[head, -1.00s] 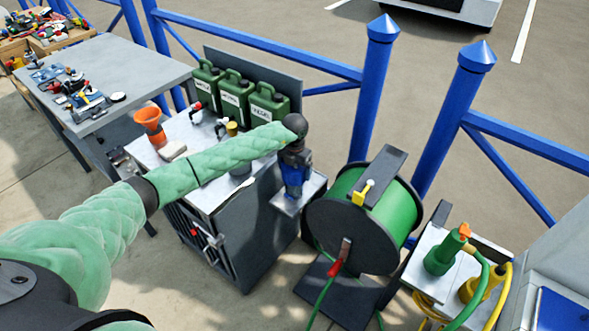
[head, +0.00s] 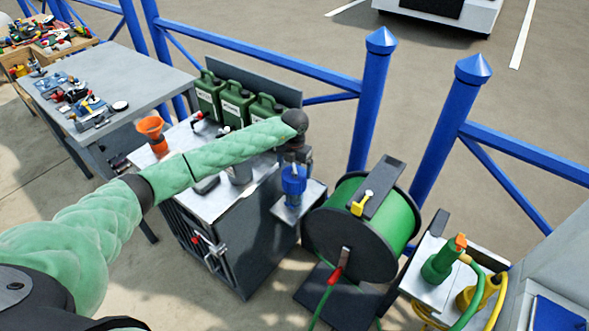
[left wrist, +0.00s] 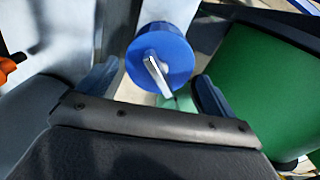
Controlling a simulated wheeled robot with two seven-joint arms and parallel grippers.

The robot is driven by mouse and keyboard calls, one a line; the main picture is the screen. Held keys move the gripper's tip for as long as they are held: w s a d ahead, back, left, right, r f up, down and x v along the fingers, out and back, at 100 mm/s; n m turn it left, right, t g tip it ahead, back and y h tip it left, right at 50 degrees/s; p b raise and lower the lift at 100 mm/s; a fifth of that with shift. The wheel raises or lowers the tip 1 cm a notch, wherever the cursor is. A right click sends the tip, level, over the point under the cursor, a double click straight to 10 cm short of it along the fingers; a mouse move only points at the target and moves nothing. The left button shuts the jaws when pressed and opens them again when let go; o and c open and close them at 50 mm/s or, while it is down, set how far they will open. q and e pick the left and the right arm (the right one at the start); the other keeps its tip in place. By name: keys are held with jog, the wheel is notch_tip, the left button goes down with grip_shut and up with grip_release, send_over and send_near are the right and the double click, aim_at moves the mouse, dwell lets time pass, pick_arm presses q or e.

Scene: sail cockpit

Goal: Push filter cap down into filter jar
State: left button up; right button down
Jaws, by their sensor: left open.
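The filter cap (left wrist: 160,62) is a round blue disc with a silver bar handle in the left wrist view. In the head view, the blue filter piece (head: 293,182) stands on a small pale shelf at the cabinet's right side. I cannot clearly separate cap from jar there, or tell how deep the cap sits. My left gripper (head: 296,160) is above the blue piece, pointing down. In the wrist view its fingers (left wrist: 154,88) are apart, with the cap showing between and beyond them. I see no clear grip. My right gripper is not in view.
The hose reel (head: 362,222) with green hose stands close to the right of the shelf. Green jerrycans (head: 236,103) and an orange funnel (head: 151,130) stand on the cabinet top. A blue railing (head: 370,110) runs behind.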

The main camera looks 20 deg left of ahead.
pick_arm(q)
jog(key=shift+r+p, duration=0.75)
jog(key=shift+r, duration=1.75)
